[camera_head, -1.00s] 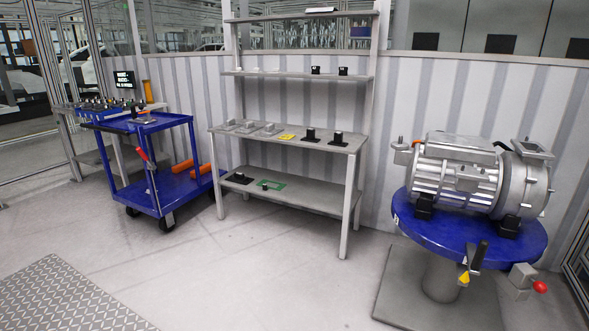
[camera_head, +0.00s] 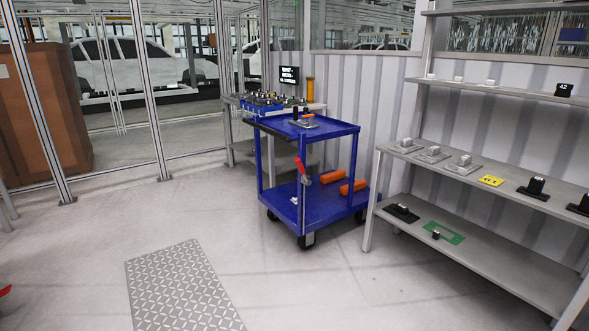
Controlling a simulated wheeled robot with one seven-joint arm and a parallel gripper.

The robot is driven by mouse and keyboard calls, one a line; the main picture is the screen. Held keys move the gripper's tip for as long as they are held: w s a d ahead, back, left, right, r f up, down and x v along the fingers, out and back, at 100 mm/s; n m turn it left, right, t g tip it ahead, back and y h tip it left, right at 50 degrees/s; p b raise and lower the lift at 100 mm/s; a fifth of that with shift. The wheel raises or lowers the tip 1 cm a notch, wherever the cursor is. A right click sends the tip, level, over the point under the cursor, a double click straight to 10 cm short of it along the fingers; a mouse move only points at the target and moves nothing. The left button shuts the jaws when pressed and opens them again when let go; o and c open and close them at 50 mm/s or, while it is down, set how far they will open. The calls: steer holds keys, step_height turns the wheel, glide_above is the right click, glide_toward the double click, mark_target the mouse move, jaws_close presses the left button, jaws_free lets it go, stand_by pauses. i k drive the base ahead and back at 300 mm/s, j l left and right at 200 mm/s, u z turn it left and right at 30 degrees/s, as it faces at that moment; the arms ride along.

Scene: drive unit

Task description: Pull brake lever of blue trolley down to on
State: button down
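The blue trolley (camera_head: 326,203) stands left of the grey shelf unit, a short way off across the floor. It has an upper and a lower blue deck on blue posts and dark wheels. Its brake lever with a red grip (camera_head: 301,170) is at the front post. The red grip points up and leans slightly to the left. My gripper is not in view.
A grey shelf unit (camera_head: 385,150) with small parts stands right of the trolley. Orange pieces (camera_head: 353,187) lie on the trolley's lower deck. A table with a blue bin (camera_head: 262,109) is behind. Floor before the trolley is clear, with a patterned plate (camera_head: 183,290).

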mark_target(298, 163)
steer(key=i+u, duration=0.35)
steer(key=i, duration=1.5)
steer(key=i+j+z, duration=0.2)
steer(key=i, duration=0.25)
steer(key=i+z, duration=0.2)
steer(key=i, duration=0.3)
steer(key=i+j+z, duration=0.2)
steer(key=i, duration=0.25)
steer(key=i+j+z, duration=0.2)
steer(key=i+j, duration=0.2)
